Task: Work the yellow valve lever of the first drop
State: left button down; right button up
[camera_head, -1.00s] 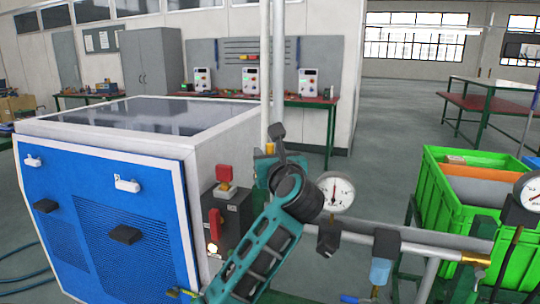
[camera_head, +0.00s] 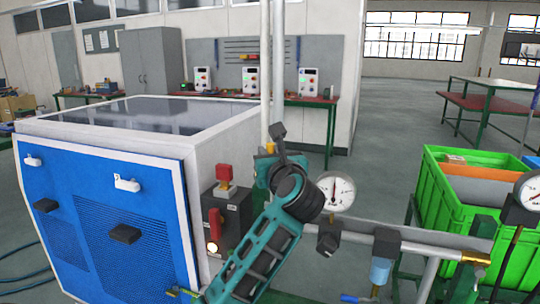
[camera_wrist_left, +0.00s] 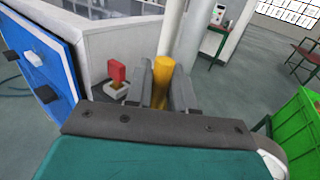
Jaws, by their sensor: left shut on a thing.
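The yellow valve lever (camera_wrist_left: 163,72) stands upright between the two grey fingers of my left gripper in the left wrist view. My left gripper (camera_wrist_left: 166,90) is shut on it. In the head view my left arm reaches up from the bottom centre, and the left gripper (camera_head: 272,160) is at the white vertical pipe (camera_head: 265,75). There the wrist and gripper hide most of the lever and its valve. My right gripper cannot be made out in either view.
A blue and white machine (camera_head: 110,215) stands at left, with a red-handled switch box (camera_head: 230,222) close to my left arm. A pressure gauge (camera_head: 337,191) and a horizontal pipe (camera_head: 360,238) are just right of the gripper. A green crate (camera_head: 432,190) stands farther right.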

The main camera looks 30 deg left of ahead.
pick_arm(q)
jog(key=shift+d, duration=0.1)
jog(key=w+d+f+m+t+h+b, duration=0.1)
jog(key=m+t, duration=0.4)
jog(key=m, duration=0.6)
jog(key=d+f+m+t+h+b, duration=0.2)
jog(key=d+f+m+t+h, duration=0.2)
jog(key=m, duration=0.7)
jog(key=shift+w+d+f+t+h, duration=0.3)
jog(key=shift+w+d+f+t, duration=0.1)
jog(key=shift+d+f+t, duration=0.75)
jog(key=shift+d, duration=0.1)
jog(key=shift+r, duration=0.1)
jog(key=c, duration=1.1)
grip_release()
